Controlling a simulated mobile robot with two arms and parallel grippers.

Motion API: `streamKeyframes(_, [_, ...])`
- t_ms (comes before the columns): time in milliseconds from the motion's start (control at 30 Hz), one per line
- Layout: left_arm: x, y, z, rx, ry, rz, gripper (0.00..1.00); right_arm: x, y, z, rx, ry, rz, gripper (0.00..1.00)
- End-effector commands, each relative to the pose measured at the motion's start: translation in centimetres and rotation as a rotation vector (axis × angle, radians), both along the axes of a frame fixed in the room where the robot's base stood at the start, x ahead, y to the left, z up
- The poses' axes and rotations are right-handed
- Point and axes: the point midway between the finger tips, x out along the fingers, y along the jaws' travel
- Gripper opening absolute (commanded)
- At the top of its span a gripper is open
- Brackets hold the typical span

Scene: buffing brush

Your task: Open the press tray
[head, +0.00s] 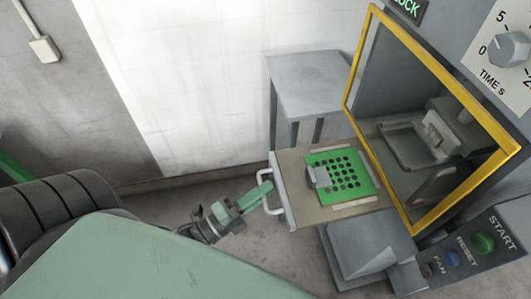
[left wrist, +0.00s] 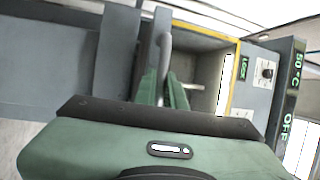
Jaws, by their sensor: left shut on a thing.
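The press tray (head: 300,205) is a flat beige board that sticks out to the left from the yellow-framed press opening (head: 408,222). A green plate (head: 368,187) with rows of dark holes lies on it, with a small grey block (head: 319,177) at its left edge. A pale bar handle (head: 265,203) is on the tray's left front. My left gripper (head: 262,190) is shut on this handle. In the left wrist view the grey handle (left wrist: 165,45) runs up from between the green fingers (left wrist: 164,98). My right gripper is not in view.
A grey stand (head: 305,80) is behind the tray. A grey box (head: 365,245) is below it. The control panel (head: 480,245) with START and RESET buttons is at the right. Bare floor (head: 255,240) shows left of the tray.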

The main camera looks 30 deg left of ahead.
Motion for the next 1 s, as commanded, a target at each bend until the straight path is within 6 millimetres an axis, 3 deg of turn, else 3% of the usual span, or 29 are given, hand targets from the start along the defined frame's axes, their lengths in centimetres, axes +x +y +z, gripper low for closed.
streamKeyframes(100, [0.0, 0.0, -0.1, 0.0, 0.004, 0.002, 0.0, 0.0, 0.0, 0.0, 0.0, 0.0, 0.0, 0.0])
streamKeyframes(133, [0.0, 0.0, -0.1, 0.0, 0.004, 0.002, 0.16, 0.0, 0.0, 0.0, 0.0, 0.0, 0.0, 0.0])
streamKeyframes(200, [0.0, 0.0, -0.1, 0.0, 0.003, 0.002, 0.33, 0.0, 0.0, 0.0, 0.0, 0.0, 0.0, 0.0])
streamKeyframes(567, [-0.3, 0.1, -0.2, 0.0, 0.002, 0.001, 0.33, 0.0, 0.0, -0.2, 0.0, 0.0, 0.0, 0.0])
streamKeyframes(1000, [-6.3, 2.5, -1.5, 0.001, 0.005, 0.001, 0.33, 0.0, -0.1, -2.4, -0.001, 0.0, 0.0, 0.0])
